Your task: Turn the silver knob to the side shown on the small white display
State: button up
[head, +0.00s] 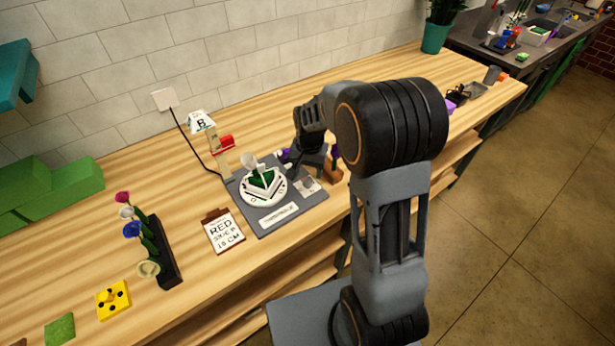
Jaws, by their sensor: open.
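A grey station board (278,219) lies on the wooden counter. It bears a round white dial-like plate (263,199) with a green centre. A small silvery piece (309,184) sits at the board's right corner; it may be the silver knob, but its turn position is too small to read. A small white display (201,122) showing what looks like a "B" stands at the top of a post behind the board. My gripper (312,163) is open, just above and behind the board's right corner. My arm hides part of it, and I cannot tell whether it touches anything.
A black rack (159,252) with several flowers, a yellow block (113,300) and a green block (45,193) are further left. A cable (190,142) runs from the wall. Counter left of the post is clear.

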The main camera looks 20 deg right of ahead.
aim_at(308, 179)
jog(key=shift+f, duration=2.2)
jog(key=c, duration=0.9)
